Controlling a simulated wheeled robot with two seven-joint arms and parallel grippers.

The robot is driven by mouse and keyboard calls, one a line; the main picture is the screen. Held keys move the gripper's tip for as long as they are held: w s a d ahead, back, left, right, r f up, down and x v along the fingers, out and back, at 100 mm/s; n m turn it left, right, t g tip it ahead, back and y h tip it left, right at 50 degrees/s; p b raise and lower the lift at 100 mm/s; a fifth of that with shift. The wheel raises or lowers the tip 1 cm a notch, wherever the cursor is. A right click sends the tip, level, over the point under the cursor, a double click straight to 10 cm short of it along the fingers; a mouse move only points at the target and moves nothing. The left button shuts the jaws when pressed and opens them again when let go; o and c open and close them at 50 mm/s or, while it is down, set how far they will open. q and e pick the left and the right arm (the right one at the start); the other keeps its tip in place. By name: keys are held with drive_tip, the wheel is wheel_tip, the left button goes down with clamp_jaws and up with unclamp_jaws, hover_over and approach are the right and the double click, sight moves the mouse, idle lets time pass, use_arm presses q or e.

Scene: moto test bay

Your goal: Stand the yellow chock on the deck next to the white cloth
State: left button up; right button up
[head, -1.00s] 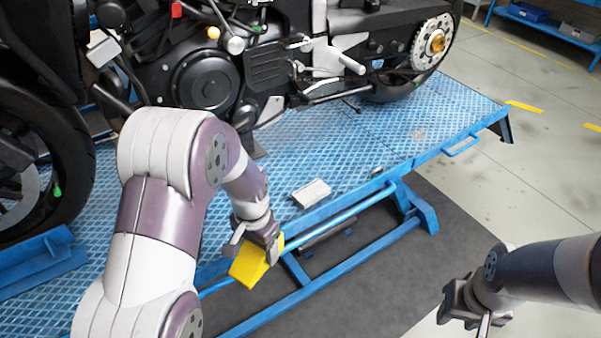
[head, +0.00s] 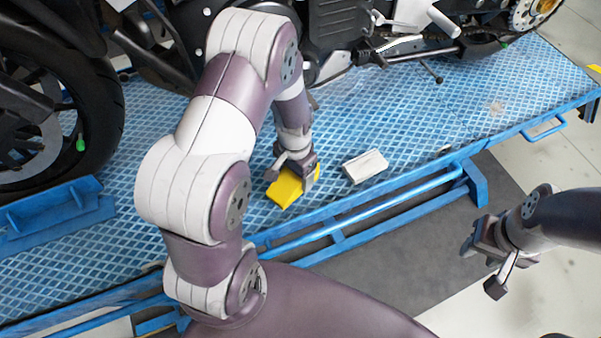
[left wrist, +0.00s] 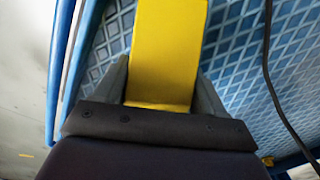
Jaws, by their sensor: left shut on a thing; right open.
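My left gripper (head: 295,178) is shut on the yellow chock (head: 284,189) over the blue deck (head: 400,130), near the deck's front edge. The chock also shows between the fingers in the left wrist view (left wrist: 167,50). I cannot tell whether it touches the deck. The white cloth (head: 365,166), a small folded block, lies on the deck just right of the chock, with a gap between them. My right gripper (head: 482,262) is open and empty, off the deck at the right, above the floor.
A motorcycle (head: 340,30) stands on the deck behind, with its wheel (head: 60,110) at the left. A blue wheel bracket (head: 60,213) sits at the deck's left. A blue rail and frame run below the front edge. The deck right of the cloth is mostly clear.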

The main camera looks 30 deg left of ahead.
use_arm(q)
wheel_tip(320, 180, down, 2)
drive_tip(key=shift+w+f, duration=0.1)
drive_tip(key=shift+f, duration=0.15)
drive_tip(key=shift+r, duration=0.15)
drive_tip(key=o, duration=1.3)
drive_tip(key=shift+f, duration=0.2)
drive_tip(key=shift+o, duration=0.2)
drive_tip(key=r, duration=1.3)
drive_tip(key=shift+s+d+p, duration=0.2)
drive_tip(key=shift+s+p, duration=0.15)
drive_tip(key=s+d+r+n+t, duration=0.1)
drive_tip(key=s+d+r+n, duration=0.2)
drive_tip(key=s, duration=0.4)
drive_tip(key=shift+s+d+r, duration=0.35)
drive_tip(key=shift+s+r, duration=0.05)
drive_tip(key=shift+r, duration=0.4)
